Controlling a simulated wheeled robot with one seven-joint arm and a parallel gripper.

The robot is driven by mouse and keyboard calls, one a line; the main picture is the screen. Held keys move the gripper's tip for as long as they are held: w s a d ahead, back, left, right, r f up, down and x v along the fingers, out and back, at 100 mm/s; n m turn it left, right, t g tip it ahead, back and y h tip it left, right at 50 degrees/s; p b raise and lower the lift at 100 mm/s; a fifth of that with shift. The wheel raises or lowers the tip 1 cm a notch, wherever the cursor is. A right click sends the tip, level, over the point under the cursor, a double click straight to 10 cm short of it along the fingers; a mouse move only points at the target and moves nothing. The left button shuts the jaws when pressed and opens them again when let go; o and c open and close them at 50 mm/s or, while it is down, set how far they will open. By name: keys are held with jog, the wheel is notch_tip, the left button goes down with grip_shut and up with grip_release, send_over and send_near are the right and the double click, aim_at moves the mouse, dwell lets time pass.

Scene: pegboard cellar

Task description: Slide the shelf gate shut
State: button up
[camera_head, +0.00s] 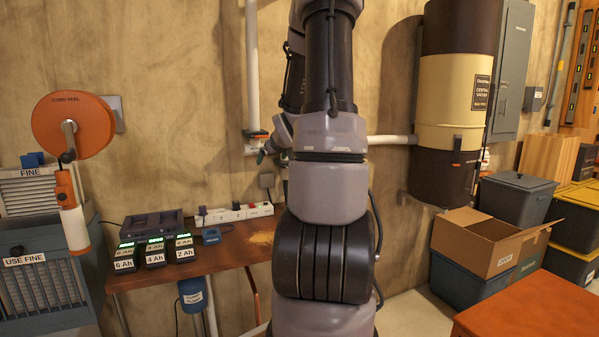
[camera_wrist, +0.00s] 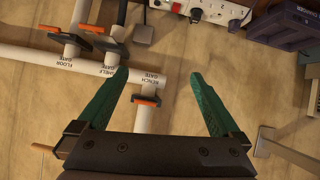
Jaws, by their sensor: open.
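The shelf gate (camera_wrist: 104,43) is a dark plate with an orange tab on a white pipe labelled SHELF GATE, at upper left in the wrist view. Its tab sticks out to the left. The floor gate (camera_wrist: 68,38) is just left of it, and the bench gate (camera_wrist: 148,100) is lower, on another branch. My gripper (camera_wrist: 158,73) is open and empty, with green fingers spread on either side of the bench gate in the picture. The shelf gate lies beyond the left fingertip. In the head view my arm hides most of the gates and gripper.
White pipes (camera_head: 252,75) run along the wall. A power strip (camera_wrist: 206,9) and a dark charger (camera_wrist: 285,25) lie near the gates. The wooden bench (camera_head: 215,260) holds labelled battery packs (camera_head: 155,253). A vacuum canister (camera_head: 455,100) hangs to the right.

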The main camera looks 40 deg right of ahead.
jog(key=s+d+f+m+t, duration=0.1)
jog(key=d+f+t, duration=0.2)
jog(key=d+f, duration=0.35)
jog(key=s+d+f+t, duration=0.1)
jog(key=d+f+t, duration=0.25)
jog(key=d, duration=0.55)
jog(key=shift+h, duration=0.6)
jog(key=x, duration=1.1)
jog(key=shift+r, duration=0.4)
